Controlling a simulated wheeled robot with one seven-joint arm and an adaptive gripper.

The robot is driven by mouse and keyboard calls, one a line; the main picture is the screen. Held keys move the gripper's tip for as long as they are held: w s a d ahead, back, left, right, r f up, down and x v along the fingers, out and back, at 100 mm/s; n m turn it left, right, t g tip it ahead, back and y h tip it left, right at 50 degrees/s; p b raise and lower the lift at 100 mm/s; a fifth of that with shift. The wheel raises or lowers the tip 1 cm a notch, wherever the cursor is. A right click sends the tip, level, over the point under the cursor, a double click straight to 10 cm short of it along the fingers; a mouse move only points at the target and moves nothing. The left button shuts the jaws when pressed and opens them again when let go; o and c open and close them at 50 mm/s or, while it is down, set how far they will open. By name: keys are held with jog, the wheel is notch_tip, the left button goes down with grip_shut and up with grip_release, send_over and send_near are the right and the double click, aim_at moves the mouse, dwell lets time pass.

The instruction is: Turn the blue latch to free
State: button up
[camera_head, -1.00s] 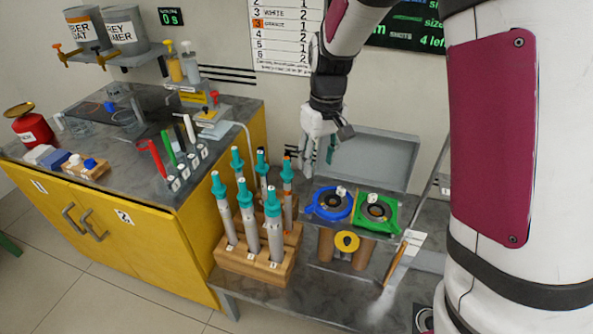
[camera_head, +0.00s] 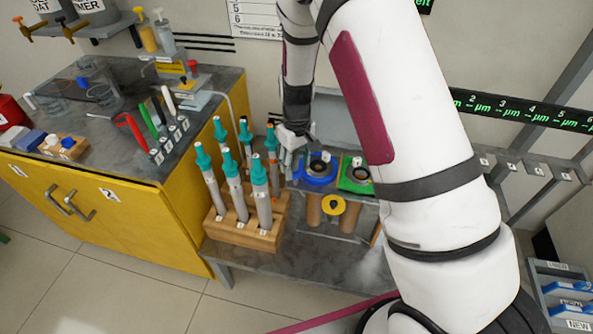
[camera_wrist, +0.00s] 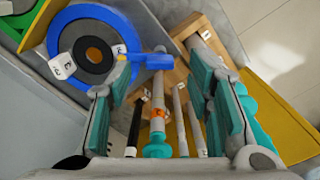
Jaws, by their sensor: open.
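The blue latch (camera_head: 318,170) is a blue ring around a dark round port on the low bench, left of a green square-framed one (camera_head: 356,174). In the wrist view the blue ring (camera_wrist: 59,40) is at upper left, with its short blue lever (camera_wrist: 152,61) sticking out to the right. My gripper (camera_wrist: 163,70) is open, and the lever shows between its two teal-padded fingertips. I cannot tell whether either finger touches it. In the head view my gripper (camera_head: 287,158) is low, just left of the blue ring, partly hidden behind the teal-capped rods.
A wooden rack (camera_head: 245,227) of several grey rods with teal caps (camera_head: 246,130) stands close to the left of my gripper. A yellow round piece (camera_head: 333,204) sits below the ports. A yellow cabinet (camera_head: 105,205) stands at left. My arm covers the right side.

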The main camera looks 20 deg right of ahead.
aim_at(297, 173)
jog(key=shift+f, duration=1.75)
grip_shut()
